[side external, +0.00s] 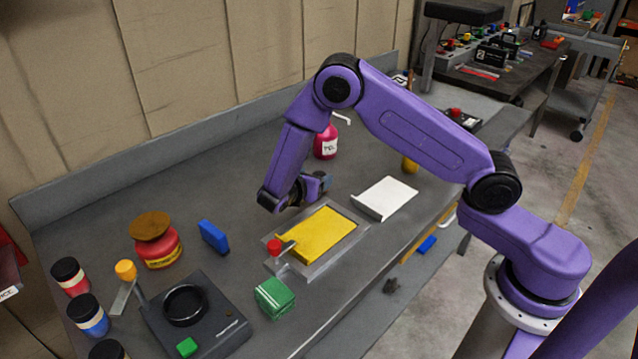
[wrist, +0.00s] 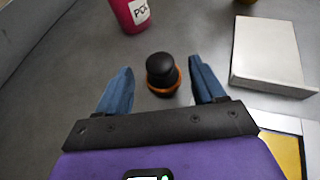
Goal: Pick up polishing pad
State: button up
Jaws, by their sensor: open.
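A small round black knob on an orange base, which looks like the polishing pad (wrist: 162,74), stands on the grey bench in the wrist view. My gripper (wrist: 161,66) is open, with one blue finger on each side of the knob. I cannot tell whether either finger touches it. In the side view my gripper (side external: 316,186) is low over the bench, behind the yellow plate, and mostly hides the pad.
A pink bottle (side external: 326,142) stands behind my gripper. A white angled plate (side external: 386,197) and a framed yellow plate (side external: 321,234) with a red-knobbed clamp lie close by. A blue block (side external: 213,237), a red pot (side external: 160,248) and a green block (side external: 275,298) stand to the left and front.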

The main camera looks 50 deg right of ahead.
aim_at(322, 174)
jog(key=shift+f+x, duration=0.2)
jog(key=shift+x, duration=3.15)
jog(key=shift+a, duration=0.1)
jog(key=c, duration=1.1)
